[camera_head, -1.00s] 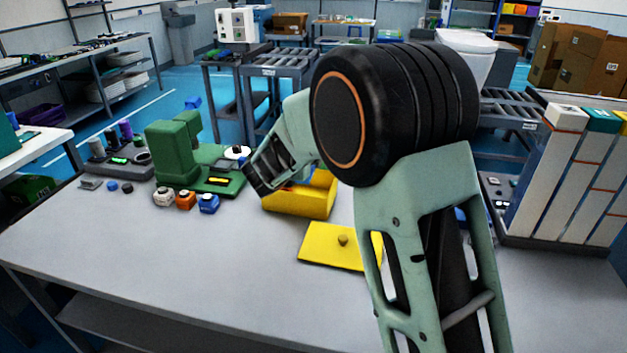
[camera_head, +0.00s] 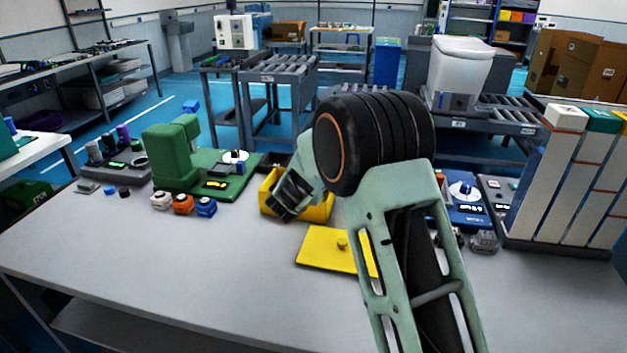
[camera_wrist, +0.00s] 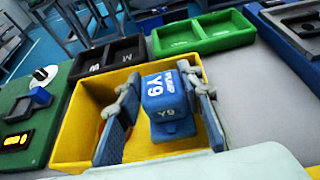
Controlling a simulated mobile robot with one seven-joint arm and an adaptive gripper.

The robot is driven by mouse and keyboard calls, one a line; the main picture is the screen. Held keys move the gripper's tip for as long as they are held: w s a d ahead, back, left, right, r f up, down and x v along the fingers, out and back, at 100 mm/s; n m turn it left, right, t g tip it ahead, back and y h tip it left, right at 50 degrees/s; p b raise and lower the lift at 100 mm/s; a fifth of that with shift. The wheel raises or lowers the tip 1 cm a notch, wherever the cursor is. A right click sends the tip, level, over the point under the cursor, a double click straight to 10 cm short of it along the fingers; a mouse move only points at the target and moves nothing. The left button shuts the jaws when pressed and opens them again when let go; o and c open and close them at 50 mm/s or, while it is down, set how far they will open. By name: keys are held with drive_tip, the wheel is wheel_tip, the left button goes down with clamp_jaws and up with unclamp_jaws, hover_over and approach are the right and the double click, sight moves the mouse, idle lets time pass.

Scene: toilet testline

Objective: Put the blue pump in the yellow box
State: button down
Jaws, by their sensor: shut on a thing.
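The blue pump (camera_wrist: 170,105), a blocky piece with white lettering and "Y9" on it, is between the two fingers of my gripper (camera_wrist: 160,120). My gripper is shut on it. In the wrist view the pump is over the open yellow box (camera_wrist: 72,125), within its walls; I cannot tell whether it touches the floor. In the head view my gripper (camera_head: 285,200) is at the yellow box (camera_head: 318,213) and hides part of it. The pump cannot be made out there.
A flat yellow plate with a knob (camera_head: 325,250) lies in front of the box. White, orange and blue small parts (camera_head: 183,204) stand left of it, by a green machine (camera_head: 170,155).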

drive_tip(key=shift+f+b, duration=0.6)
drive_tip(key=shift+b, duration=0.25)
drive_tip(key=c, duration=1.3)
unclamp_jaws()
drive_tip(key=shift+r, duration=0.1)
drive_tip(key=shift+s+r+p, duration=0.1)
drive_tip(key=shift+r+p, duration=0.7)
drive_tip(key=shift+p, duration=0.35)
drive_tip(key=v, duration=1.1)
drive_tip(key=shift+s+f, duration=0.15)
drive_tip(key=shift+s, duration=0.25)
